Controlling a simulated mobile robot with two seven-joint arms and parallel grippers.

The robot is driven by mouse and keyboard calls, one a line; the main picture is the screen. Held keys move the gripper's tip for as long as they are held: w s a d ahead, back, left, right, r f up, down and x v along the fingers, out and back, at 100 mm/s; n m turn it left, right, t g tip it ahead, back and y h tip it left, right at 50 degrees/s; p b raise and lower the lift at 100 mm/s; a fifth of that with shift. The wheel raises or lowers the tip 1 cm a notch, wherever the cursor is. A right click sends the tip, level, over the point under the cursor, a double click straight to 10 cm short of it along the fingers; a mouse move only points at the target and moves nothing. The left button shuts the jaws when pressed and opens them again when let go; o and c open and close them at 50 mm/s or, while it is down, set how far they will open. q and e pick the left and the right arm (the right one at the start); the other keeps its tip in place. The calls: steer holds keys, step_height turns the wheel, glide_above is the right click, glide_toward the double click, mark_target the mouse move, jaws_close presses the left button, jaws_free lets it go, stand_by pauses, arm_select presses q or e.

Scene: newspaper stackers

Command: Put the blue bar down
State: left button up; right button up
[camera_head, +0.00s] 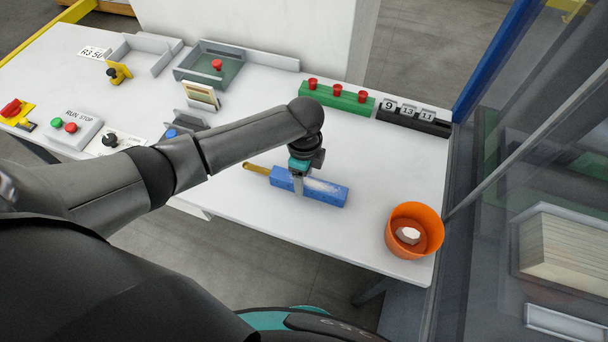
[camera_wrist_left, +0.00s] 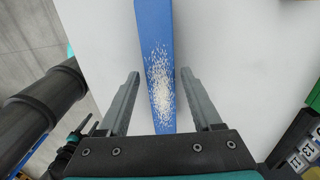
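The blue bar (camera_head: 330,192) lies at the front edge of the white table, with a white speckled patch on its upper face. My left gripper (camera_head: 298,184) is over the bar and points down, with one finger in front of its near side. In the left wrist view, the bar (camera_wrist_left: 160,60) runs between the two fingers of the left gripper (camera_wrist_left: 160,75). A narrow gap shows on each side, so the fingers look open around it. A tan stick (camera_head: 257,169) shows at the bar's left end. My right gripper is not in view.
An orange pot (camera_head: 393,238) with a white item inside stands at the right front of the white table (camera_head: 360,165). A green block with red knobs (camera_head: 335,97) and a black number block (camera_head: 440,127) line the back. Buttons and trays fill the left. Glass bounds the right.

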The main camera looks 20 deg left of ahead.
arm_select(q)
steer(key=shift+o, duration=0.4)
steer(key=shift+r, duration=0.1)
steer(key=shift+r, duration=0.3)
step_height(320, 180, up, 12)
steer(key=p, duration=0.1)
steer(key=shift+f+p, duration=0.25)
steer(key=shift+p, duration=0.05)
